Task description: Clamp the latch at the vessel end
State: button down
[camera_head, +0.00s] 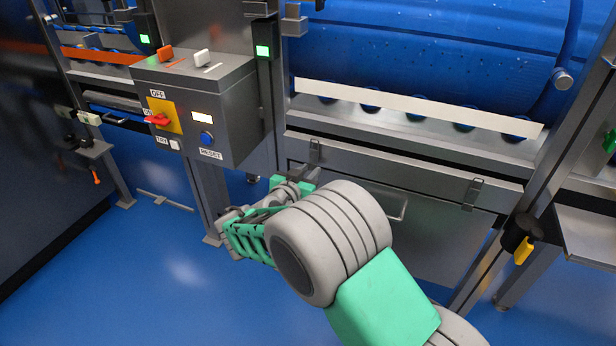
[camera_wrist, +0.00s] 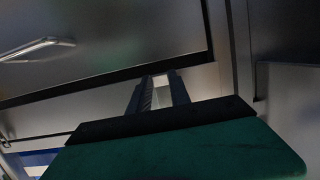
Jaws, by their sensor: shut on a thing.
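The front panel below the blue vessel (camera_head: 430,50) has two small metal latches on its upper rim. The left latch (camera_head: 316,150) is just above my gripper in the head view. The right latch (camera_head: 472,193) stands clear of my arm. In the wrist view my gripper (camera_wrist: 162,82) has its two dark fingers close together at the panel's edge, shut on a small pale metal piece that appears to be the left latch. My wrist hides most of the fingers in the head view, and the latch's exact position is hard to tell.
A grey control box (camera_head: 195,105) with a red switch stands left of my gripper. A panel handle (camera_wrist: 40,48) is at the left in the wrist view. The blue floor (camera_head: 160,270) is clear at left.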

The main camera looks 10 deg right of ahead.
jog(key=shift+w+r, duration=0.1)
jog(key=c, duration=1.2)
grip_release()
jog(key=p+v, duration=0.1)
jog(key=v, duration=0.6)
jog(key=shift+s+a+p, duration=0.25)
jog(key=shift+s+p, duration=0.05)
jog(key=shift+p, duration=0.1)
jog(key=shift+r, duration=0.1)
